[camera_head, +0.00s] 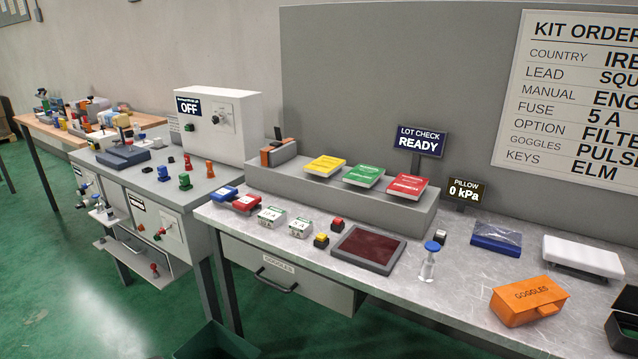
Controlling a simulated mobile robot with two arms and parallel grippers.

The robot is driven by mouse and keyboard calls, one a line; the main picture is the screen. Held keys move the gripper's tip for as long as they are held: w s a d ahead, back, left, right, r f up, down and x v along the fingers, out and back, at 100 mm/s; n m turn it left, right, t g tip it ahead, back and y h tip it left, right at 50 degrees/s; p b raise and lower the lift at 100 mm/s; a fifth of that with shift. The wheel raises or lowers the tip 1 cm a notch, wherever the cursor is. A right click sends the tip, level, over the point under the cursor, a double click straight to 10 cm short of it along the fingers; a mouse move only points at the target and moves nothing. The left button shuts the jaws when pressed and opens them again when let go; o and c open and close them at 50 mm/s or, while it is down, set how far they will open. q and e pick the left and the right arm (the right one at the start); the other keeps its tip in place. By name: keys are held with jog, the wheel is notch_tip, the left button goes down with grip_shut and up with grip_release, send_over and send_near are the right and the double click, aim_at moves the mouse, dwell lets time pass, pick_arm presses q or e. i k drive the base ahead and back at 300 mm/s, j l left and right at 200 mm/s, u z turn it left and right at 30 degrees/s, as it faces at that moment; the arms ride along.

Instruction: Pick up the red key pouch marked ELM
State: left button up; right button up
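A small red item (247,203), which looks like a pouch with a pale label, lies at the left end of the grey bench. A similar blue item (223,193) lies just to its left. The lettering on both is too small to read, so I cannot tell whether the red one says ELM. The kit order board (570,100) on the right lists ELM beside KEYS. Neither of my grippers is in view.
White boxes (271,217), coloured buttons (321,240) and a dark red pad (368,248) sit right of the pouches. Manuals (363,175) lie on the raised shelf. An orange goggles case (528,301) is at right. A drawer (285,277) hangs below the bench.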

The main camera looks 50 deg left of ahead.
aim_at(245, 202)
jog(key=j+u, duration=0.2)
jog(key=u, duration=1.85)
jog(key=l, duration=0.1)
